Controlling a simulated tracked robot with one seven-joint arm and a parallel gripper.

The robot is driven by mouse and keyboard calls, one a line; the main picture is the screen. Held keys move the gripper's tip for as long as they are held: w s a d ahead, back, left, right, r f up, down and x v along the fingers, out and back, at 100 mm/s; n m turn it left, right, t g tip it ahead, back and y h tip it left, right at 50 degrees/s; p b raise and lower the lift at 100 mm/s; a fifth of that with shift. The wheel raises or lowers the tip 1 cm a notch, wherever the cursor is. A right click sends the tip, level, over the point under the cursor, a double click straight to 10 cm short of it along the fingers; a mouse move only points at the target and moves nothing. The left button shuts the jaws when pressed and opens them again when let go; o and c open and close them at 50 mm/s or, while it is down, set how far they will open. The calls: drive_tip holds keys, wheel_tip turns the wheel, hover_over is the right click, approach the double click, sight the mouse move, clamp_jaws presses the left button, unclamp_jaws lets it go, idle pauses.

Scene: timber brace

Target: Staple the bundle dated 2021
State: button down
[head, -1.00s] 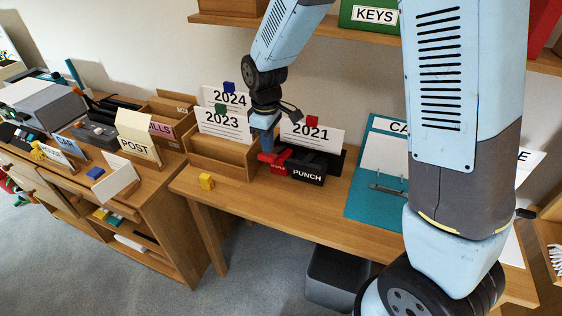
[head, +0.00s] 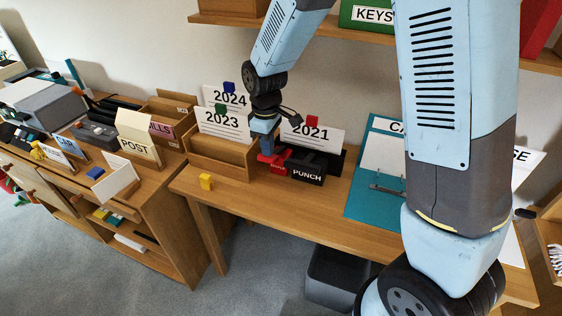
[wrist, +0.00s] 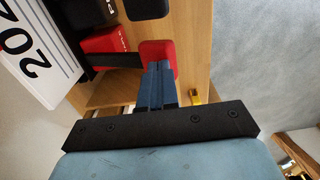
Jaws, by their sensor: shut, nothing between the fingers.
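The bundle marked 2021 (head: 310,133) stands upright with a red clip on its top edge, behind the black punch (head: 306,168). The red stapler (head: 280,163) is beside the punch, at the lower left of the bundle. My gripper (head: 267,150) is shut and empty, its fingers pointing down at the stapler's left end. In the wrist view, the blue fingers (wrist: 157,75) lie together over the red pad (wrist: 157,50) at the stapler's end. I cannot tell whether they touch it. The bundle (wrist: 35,48) is at the left there.
Bundles marked 2023 (head: 222,124) and 2024 (head: 229,98) stand in a wooden holder (head: 222,160) to the left. A yellow block (head: 206,181) is near the desk's front edge. A teal folder (head: 367,205) lies at the right. The desk front is mostly clear.

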sight(267, 160)
drive_tip(key=shift+f, duration=1.6)
drive_tip(key=shift+s+f, duration=0.15)
drive_tip(key=shift+f, duration=0.1)
drive_tip(key=shift+s+a+f, duration=0.2)
drive_tip(key=shift+s+f, duration=0.15)
drive_tip(key=shift+f, duration=0.05)
drive_tip(key=shift+r, duration=4.5)
